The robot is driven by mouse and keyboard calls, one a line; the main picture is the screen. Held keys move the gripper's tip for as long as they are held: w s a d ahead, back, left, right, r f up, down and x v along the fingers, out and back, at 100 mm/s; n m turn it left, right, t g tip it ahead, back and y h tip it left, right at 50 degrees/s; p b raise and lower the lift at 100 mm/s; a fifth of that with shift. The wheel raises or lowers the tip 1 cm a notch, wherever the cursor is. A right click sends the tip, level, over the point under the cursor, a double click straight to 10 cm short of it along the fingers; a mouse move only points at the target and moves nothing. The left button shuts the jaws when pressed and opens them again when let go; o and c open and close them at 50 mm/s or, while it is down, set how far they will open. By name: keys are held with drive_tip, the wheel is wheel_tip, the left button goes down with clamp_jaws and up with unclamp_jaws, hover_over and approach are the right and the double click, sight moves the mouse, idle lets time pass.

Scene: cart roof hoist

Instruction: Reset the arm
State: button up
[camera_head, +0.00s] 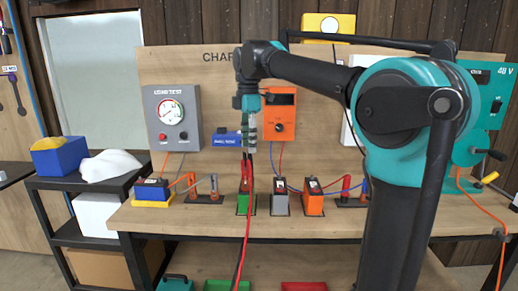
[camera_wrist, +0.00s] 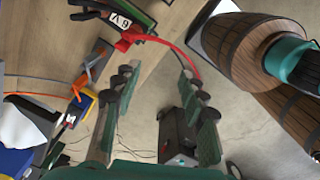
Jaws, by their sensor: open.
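My gripper (camera_head: 250,130) points down in the head view, in front of the back panel and above the green battery (camera_head: 244,203) on the bench. In the wrist view, my gripper (camera_wrist: 157,76) shows its two fingers well apart, with nothing between them. My arm is bent, with its raised elbow at the right of the head view. A red cable (camera_head: 248,224) hangs below the gripper in the head view. In the wrist view, a red clamp (camera_wrist: 129,38) with its cable is at a battery marked 6V, beyond the fingertips.
The bench (camera_head: 330,226) carries a grey battery (camera_head: 280,204), an orange battery (camera_head: 313,204), a blue-and-yellow battery (camera_head: 152,192) and clamps on stands. A grey gauge box (camera_head: 172,118) and an orange meter (camera_head: 281,115) are on the panel. A dark shelf (camera_head: 85,182) stands at left.

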drive_tip(key=s+d+f+m+t, duration=0.1)
drive_tip(key=s+d+f+m, duration=0.2)
drive_tip(key=d+f+m, duration=0.55)
drive_tip(key=s+d+f+m+t, duration=0.1)
drive_tip(key=s+d+f+m, duration=0.4)
drive_tip(key=f, duration=0.7)
drive_tip(key=s+d+f+m+t, duration=0.1)
drive_tip(key=s+d+f+m, duration=0.3)
drive_tip(key=s+f, duration=0.2)
drive_tip(key=s+d+f+m+t, duration=0.1)
drive_tip(key=s+d+f+m, duration=0.4)
drive_tip(key=f, duration=0.4)
drive_tip(key=shift+s+f, duration=0.15)
drive_tip(key=shift+s, duration=0.2)
drive_tip(key=shift+c, duration=0.5)
drive_tip(key=shift+a, duration=0.1)
drive_tip(key=shift+c, duration=0.5)
drive_tip(key=shift+s, duration=0.1)
